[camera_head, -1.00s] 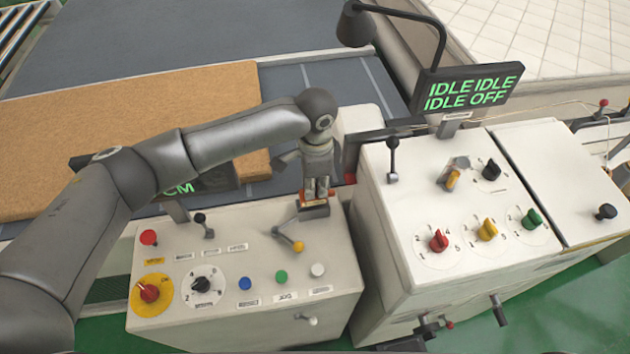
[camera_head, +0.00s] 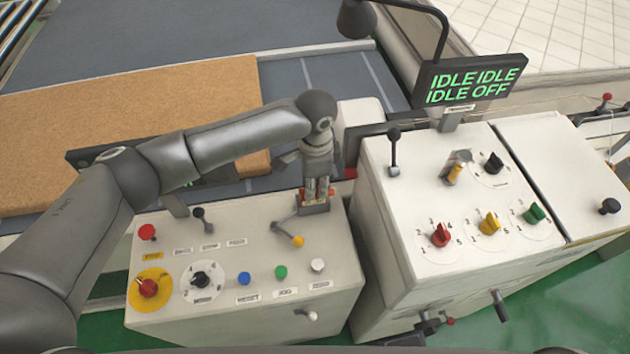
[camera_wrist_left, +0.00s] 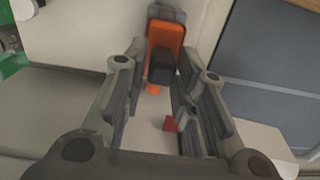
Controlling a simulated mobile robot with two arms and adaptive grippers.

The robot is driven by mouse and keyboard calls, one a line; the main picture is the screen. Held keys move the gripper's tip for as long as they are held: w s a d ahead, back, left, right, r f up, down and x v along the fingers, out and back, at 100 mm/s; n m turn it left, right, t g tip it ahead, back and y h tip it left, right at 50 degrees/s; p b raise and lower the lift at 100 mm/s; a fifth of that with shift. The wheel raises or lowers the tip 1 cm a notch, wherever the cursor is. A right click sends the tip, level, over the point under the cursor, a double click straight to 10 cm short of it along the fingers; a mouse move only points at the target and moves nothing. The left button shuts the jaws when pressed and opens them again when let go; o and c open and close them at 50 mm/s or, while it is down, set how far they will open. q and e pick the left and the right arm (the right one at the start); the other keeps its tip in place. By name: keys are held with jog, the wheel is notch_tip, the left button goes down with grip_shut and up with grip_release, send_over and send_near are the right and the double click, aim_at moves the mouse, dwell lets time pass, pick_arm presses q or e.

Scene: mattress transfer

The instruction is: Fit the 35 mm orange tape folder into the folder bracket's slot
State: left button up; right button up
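My left gripper (camera_head: 318,198) points down over the back right corner of the low white control box. In the left wrist view its two fingers (camera_wrist_left: 160,62) stand apart, with gaps beside a dark block between them. An orange piece (camera_wrist_left: 166,32), which looks like the tape folder, lies at and beyond the fingertips, partly hidden by that block. In the head view only a little orange (camera_head: 304,195) shows beside the fingers. A dark bracket-like part (camera_head: 314,209) lies just under the fingertips; its slot is hidden. I cannot tell whether the folder sits in it. My right gripper is not in view.
The low control box (camera_head: 240,320) carries buttons, knobs and a lever with a yellow knob (camera_head: 298,241) close to the gripper. A taller white cabinet (camera_head: 400,260) stands close on the right. A tan mattress panel (camera_head: 120,120) lies behind my left arm.

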pick_arm(q)
jog(key=shift+o, duration=1.2)
notch_tip(320, 180, up, 12)
jog(key=shift+s, duration=0.1)
